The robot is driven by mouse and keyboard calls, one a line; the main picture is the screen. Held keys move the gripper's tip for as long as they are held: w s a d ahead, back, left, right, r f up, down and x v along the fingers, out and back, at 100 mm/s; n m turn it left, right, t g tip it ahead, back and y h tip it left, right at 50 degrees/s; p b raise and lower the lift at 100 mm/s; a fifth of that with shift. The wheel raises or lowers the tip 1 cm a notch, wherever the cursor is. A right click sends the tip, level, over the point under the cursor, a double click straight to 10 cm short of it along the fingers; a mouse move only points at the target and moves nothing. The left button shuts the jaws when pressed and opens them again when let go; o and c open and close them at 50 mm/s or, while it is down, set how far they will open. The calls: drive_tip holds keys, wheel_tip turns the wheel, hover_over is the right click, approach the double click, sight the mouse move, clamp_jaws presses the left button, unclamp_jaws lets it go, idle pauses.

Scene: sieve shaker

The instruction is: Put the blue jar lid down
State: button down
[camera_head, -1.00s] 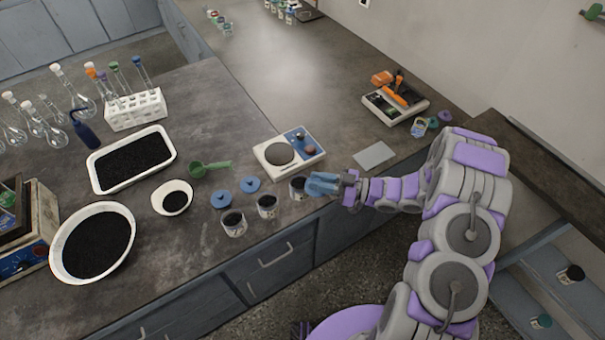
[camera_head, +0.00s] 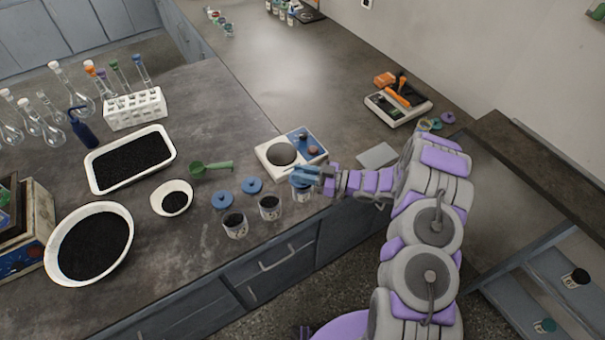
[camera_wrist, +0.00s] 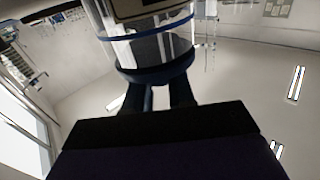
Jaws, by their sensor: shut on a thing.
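My gripper (camera_head: 306,174) is shut on a blue jar lid (camera_head: 301,183) at the rightmost of three small glass jars (camera_head: 302,194) near the bench's front edge. In the wrist view the lid (camera_wrist: 155,73) is a dark blue disc between the two fingers (camera_wrist: 163,95), with clear jar glass (camera_wrist: 160,45) right against it. The lid appears to lie over the jar's mouth; I cannot tell if it is fully seated. Two other blue lids (camera_head: 222,200) (camera_head: 252,186) lie flat on the bench behind the open jars (camera_head: 235,224) (camera_head: 269,207) holding dark grains.
A balance (camera_head: 290,150) stands just behind my gripper, and a flat grey plate (camera_head: 377,155) lies to its right. A green scoop (camera_head: 212,168), a white bowl (camera_head: 172,198) and a white tray (camera_head: 95,170) are further left. Bare bench lies left of the jars.

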drive_tip(key=shift+d+f, duration=0.1)
drive_tip(key=shift+d, duration=0.35)
drive_tip(key=shift+f, duration=0.3)
drive_tip(key=c, duration=1)
unclamp_jaws()
drive_tip(key=shift+a, duration=0.25)
drive_tip(key=shift+o, duration=0.2)
drive_tip(key=shift+d, duration=0.1)
drive_tip(key=shift+d+r, duration=0.1)
drive_tip(key=shift+r, duration=0.45)
drive_tip(key=s+d+p, duration=0.2)
drive_tip(key=d, duration=0.9)
drive_tip(key=shift+s+d+f, duration=0.15)
drive_tip(key=shift+s+d, duration=0.05)
drive_tip(key=shift+d, duration=0.15)
drive_tip(key=shift+w, duration=0.1)
